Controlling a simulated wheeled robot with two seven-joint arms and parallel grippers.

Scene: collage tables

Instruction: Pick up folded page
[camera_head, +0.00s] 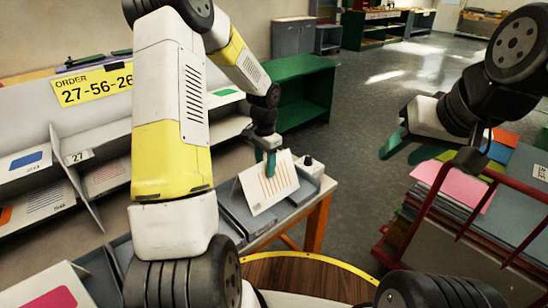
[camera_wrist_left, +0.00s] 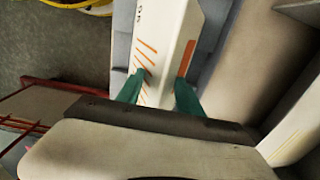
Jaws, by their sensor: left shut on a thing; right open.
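The folded page (camera_head: 268,190) is white with orange stripes and small dark print. It stands tilted over the grey tray (camera_head: 240,222) at the table's right end. My left gripper (camera_head: 270,160) is shut on the page's upper edge. In the left wrist view the page (camera_wrist_left: 168,45) lies between the two green fingers of my left gripper (camera_wrist_left: 159,92). Whether its lower edge touches the tray I cannot tell. My right gripper (camera_head: 400,146) is open and empty, at the right above the floor near the cart.
A sorting rack (camera_head: 70,165) with cards and the sign "ORDER 27-56-26" (camera_head: 93,86) stands at the left. A red cart (camera_head: 440,212) with coloured sheets stands at the right. A green cabinet (camera_head: 305,92) stands behind. Open floor (camera_head: 350,180) lies between table and cart.

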